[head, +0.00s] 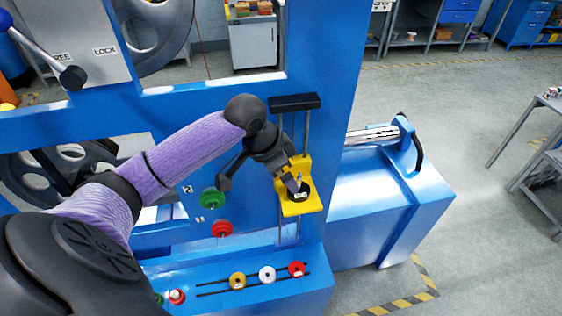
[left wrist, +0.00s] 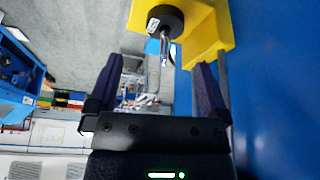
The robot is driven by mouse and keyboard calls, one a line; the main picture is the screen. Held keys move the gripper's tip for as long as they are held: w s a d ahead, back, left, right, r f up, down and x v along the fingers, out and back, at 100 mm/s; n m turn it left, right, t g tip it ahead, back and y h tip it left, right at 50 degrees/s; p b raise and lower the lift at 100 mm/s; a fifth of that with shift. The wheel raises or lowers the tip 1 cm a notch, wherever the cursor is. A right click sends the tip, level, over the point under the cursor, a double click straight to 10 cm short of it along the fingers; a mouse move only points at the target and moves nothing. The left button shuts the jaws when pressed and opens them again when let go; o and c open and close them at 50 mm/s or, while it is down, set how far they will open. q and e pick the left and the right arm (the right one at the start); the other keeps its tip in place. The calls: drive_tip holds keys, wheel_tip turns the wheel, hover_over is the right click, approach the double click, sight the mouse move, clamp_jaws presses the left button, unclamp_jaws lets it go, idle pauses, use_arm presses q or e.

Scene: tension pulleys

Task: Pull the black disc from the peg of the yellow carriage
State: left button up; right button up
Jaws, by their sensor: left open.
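The black disc (head: 299,194) sits on the peg of the yellow carriage (head: 314,205), low on two vertical rods of the blue machine. My left gripper (head: 295,184) reaches down to the carriage from the upper left and partly covers the disc in the head view. In the left wrist view the black disc (left wrist: 165,22) shows beyond the fingertips, with the shiny peg (left wrist: 164,48) standing out of it. The open left gripper (left wrist: 158,80) has its two fingers wide apart with nothing between them. My right gripper is in neither view.
A green disc (head: 213,197) and a red disc (head: 222,230) are on the panel left of the carriage. A ledge below holds a yellow disc (head: 238,281), a white disc (head: 267,274) and another red disc (head: 296,269). A black block (head: 294,102) tops the rods.

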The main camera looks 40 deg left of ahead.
use_arm(q)
drive_tip(key=x, duration=0.9)
drive_tip(key=shift+w+a, duration=0.25)
drive_tip(key=shift+w, duration=0.1)
drive_tip(key=shift+r, duration=0.1)
clamp_jaws()
drive_tip(key=shift+r, duration=0.1)
drive_tip(key=shift+r+p, duration=1.5)
drive_tip(key=shift+p, duration=0.25)
drive_tip(key=shift+r, duration=0.15)
drive_tip(key=shift+p, duration=0.45)
